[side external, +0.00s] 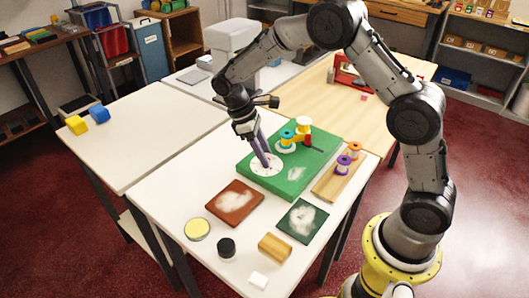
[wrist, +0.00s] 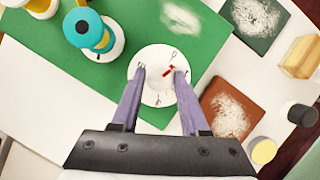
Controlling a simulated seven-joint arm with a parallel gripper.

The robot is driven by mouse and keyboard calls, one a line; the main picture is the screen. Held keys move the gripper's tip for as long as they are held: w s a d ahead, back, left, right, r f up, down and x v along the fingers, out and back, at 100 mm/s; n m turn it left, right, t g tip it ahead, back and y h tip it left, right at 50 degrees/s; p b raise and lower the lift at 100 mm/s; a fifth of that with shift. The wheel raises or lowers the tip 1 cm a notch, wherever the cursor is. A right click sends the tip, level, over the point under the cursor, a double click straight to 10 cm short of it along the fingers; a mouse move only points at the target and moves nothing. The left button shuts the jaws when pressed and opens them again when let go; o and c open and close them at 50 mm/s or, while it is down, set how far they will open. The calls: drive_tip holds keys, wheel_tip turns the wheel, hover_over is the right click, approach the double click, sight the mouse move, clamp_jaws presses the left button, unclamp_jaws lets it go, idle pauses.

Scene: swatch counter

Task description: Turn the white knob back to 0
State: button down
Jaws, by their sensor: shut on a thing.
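The white knob (wrist: 158,80) sits on a round white dial plate (wrist: 149,100) on the green board (side external: 245,176). Small dark marks ring the dial, too small to read. My gripper (wrist: 160,73) has its purple fingers on both sides of the knob and is shut on it. In the side view, my gripper (side external: 267,163) reaches down onto the dial plate (side external: 262,171), and the fingers hide most of the knob.
A wooden rack with spools (side external: 343,165) lies to the right. Brown (side external: 234,204) and dark green swatches (side external: 302,222) lie in front.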

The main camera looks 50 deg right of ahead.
drive_tip(key=shift+a+r+n+t+h, duration=0.1)
drive_tip(key=shift+n+t+h, duration=0.35)
drive_tip(key=shift+n, duration=1.05)
drive_tip(key=shift+c, duration=2)
unclamp_jaws()
drive_tip(key=v, duration=1.3)
drive_tip(key=shift+a+r, duration=0.2)
drive_tip(key=shift+r, duration=0.1)
drive_tip(key=shift+w, duration=0.1)
